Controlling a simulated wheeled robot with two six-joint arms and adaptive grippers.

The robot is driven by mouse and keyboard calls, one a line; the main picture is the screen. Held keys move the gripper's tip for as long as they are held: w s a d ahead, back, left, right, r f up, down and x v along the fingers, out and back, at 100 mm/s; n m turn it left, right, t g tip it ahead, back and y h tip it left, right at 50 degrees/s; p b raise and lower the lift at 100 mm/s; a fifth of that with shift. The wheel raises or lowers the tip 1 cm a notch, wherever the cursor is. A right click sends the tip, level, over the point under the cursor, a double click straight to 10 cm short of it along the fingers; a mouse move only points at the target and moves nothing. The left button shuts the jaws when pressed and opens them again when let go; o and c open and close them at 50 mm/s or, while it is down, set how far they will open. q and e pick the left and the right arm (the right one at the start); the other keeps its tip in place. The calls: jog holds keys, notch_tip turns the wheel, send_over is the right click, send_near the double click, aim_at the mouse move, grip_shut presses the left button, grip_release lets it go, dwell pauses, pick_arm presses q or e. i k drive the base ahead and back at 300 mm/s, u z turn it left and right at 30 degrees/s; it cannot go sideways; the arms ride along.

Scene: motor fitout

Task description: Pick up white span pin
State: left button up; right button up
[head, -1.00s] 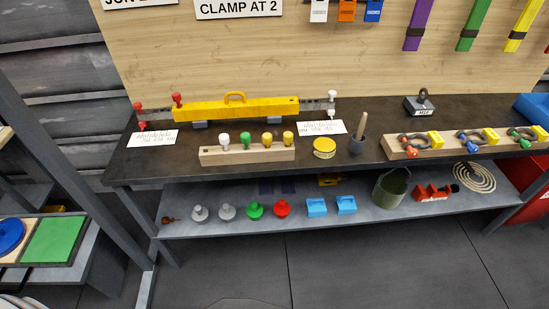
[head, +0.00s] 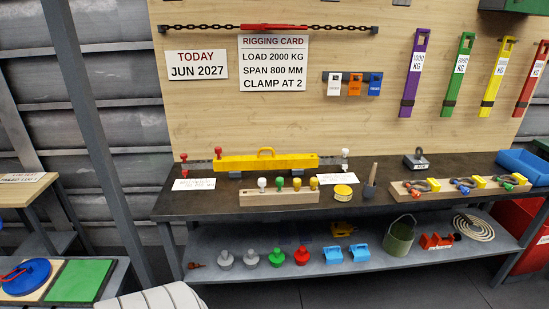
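A white-headed pin (head: 262,184) stands upright at the left end of a wooden pin block (head: 280,198) on the dark workbench. Another white-headed pin (head: 345,155) stands at the right end of the yellow spreader beam (head: 265,162), behind the block. Red pins, one of them higher up (head: 218,153), are at the beam's left end. Neither of my grippers is in view.
White cards, a yellow tin (head: 343,191), a dark pot (head: 370,190) and a shackle block (head: 455,191) share the bench (head: 210,206). The lower shelf holds weights, blue blocks and a bucket (head: 399,236). The rigging card (head: 274,63) reads span 800 mm, clamp at 2.

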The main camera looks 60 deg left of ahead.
aim_at(262, 181)
jog(key=i, duration=1.4)
jog(key=u, duration=0.6)
jog(key=i, duration=0.9)
jog(key=u, duration=0.85)
